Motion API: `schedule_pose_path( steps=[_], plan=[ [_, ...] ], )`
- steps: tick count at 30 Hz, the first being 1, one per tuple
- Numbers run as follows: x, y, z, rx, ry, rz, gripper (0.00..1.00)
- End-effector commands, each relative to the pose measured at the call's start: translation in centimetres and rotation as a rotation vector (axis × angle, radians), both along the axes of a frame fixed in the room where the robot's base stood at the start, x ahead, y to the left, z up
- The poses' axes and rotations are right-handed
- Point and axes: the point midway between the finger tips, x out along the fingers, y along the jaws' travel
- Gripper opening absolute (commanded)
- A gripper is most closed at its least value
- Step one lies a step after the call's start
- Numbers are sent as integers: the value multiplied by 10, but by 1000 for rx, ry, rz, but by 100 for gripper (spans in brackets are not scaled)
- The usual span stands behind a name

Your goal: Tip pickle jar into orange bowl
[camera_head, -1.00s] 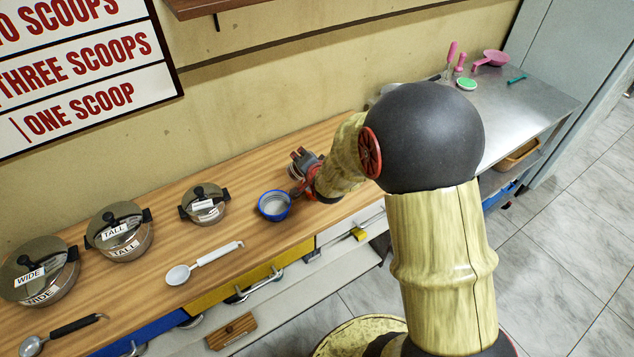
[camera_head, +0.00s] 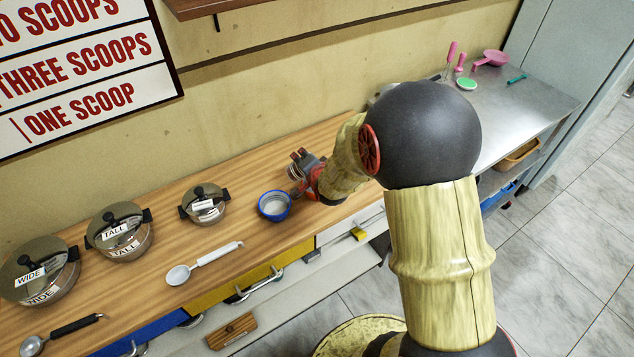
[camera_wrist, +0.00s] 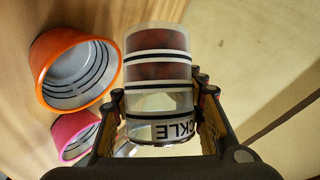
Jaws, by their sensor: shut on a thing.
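My gripper (camera_wrist: 159,100) is shut on a clear jar (camera_wrist: 160,58) with black and white bands. Part of its label reads "CKLE", upside down in the wrist view. Red-brown contents show in the half of the jar at the top of the picture; the lower half looks clear. The orange bowl (camera_wrist: 40,82) is left of the jar in the wrist view, apart from it, with its pale, ringed inside showing and looking empty. In the head view my gripper (camera_head: 298,174) is over the wooden counter, and I cannot make out an orange bowl there.
A pink bowl (camera_wrist: 67,138) is close to the orange one. A blue bowl (camera_head: 267,209) stands on the counter (camera_head: 140,262) just left of my gripper. Lidded pots (camera_head: 121,240) and a white ladle (camera_head: 178,275) lie farther left. The wall (camera_head: 250,110) runs behind.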

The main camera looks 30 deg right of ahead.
Motion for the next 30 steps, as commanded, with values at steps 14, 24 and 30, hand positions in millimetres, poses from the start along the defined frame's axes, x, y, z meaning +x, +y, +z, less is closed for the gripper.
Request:
schedule_pose_path(
  steps=[14,24,30],
  plan=[
    [0,0,-1,26,-15,-1,5],
    [0,0,-2,44,-23,-1,5],
    [0,1,-3,56,-28,1,5]
  ],
)
